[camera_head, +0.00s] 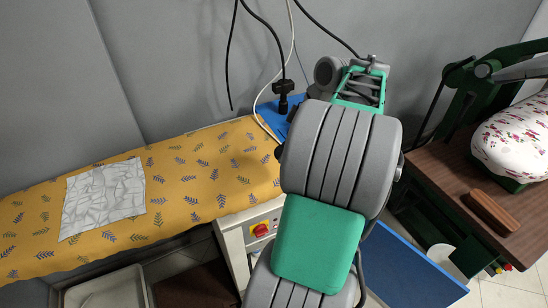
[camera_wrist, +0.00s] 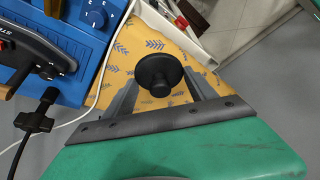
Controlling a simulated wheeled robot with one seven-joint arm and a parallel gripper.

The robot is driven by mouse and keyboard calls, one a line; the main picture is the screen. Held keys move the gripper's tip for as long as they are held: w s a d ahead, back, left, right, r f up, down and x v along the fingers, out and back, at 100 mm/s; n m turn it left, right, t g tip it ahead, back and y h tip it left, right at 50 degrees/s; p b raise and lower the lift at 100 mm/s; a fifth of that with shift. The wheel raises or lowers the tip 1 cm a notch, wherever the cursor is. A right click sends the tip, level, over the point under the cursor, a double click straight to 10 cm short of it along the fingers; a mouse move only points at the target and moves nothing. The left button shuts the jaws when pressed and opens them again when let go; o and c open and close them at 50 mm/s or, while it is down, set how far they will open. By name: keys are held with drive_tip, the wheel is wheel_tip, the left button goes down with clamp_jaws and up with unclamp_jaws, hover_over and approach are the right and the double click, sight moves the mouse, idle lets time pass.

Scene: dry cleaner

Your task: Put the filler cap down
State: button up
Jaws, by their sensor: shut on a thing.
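The black filler cap (camera_wrist: 158,70), a round disc with a knob, is between the fingers of my gripper (camera_wrist: 160,88) in the wrist view. My gripper is shut on it. Behind the cap lies the yellow leaf-patterned cover of the ironing board (camera_wrist: 137,46); I cannot tell how far the cap is above it. In the head view my arm hides the gripper and the cap. The ironing board (camera_head: 199,178) runs to the left there.
A blue unit with a dial (camera_wrist: 75,22) and an iron (camera_wrist: 35,45) sit beside the cap. A white cord (camera_wrist: 98,80) crosses near the left finger. A folded grey cloth (camera_head: 104,198) lies on the board. A wooden table (camera_head: 455,190) stands at the right.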

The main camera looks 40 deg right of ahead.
drive_tip(key=w+f, duration=0.2)
drive_tip(key=w+d+f, duration=0.1)
drive_tip(key=w+f, duration=0.2)
drive_tip(key=w+d+f+p, duration=0.1)
drive_tip(key=w+f, duration=0.1)
drive_tip(key=w, duration=0.1)
drive_tip(key=shift+f, duration=0.2)
drive_tip(key=shift+f+p, duration=0.4)
drive_tip(key=shift+f, duration=1.1)
drive_tip(key=o, duration=1.4)
drive_tip(key=shift+c, duration=0.2)
